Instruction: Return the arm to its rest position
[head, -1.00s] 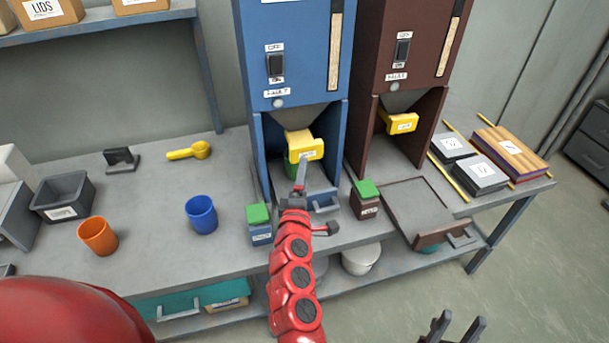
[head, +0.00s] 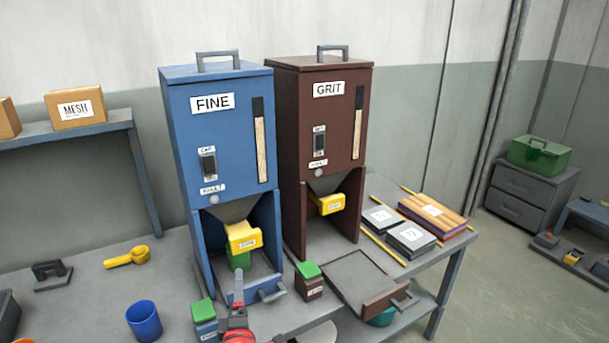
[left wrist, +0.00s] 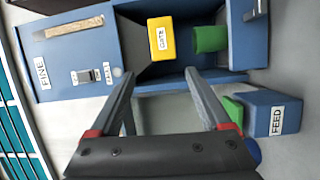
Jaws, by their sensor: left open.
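My left gripper (head: 238,285) is at the bottom of the head view, in front of the blue FINE hopper (head: 222,130). In the left wrist view its two fingers (left wrist: 160,74) are spread, with nothing between them. Beyond them are the hopper's yellow labelled gate (left wrist: 162,39) and a green cup (left wrist: 210,39), both clear of the fingers. In the head view the green cup (head: 239,260) stands under the yellow gate (head: 243,237). Most of my left arm is below the head view's edge. My right gripper is out of view.
The brown GRIT hopper (head: 318,110) stands right of the blue one. Small green-topped blocks, blue (head: 205,320) and brown (head: 309,282), stand in front. A blue cup (head: 144,320) and yellow scoop (head: 127,257) are at left. The flat tray (head: 362,277) lies right. Bench around the scoop is clear.

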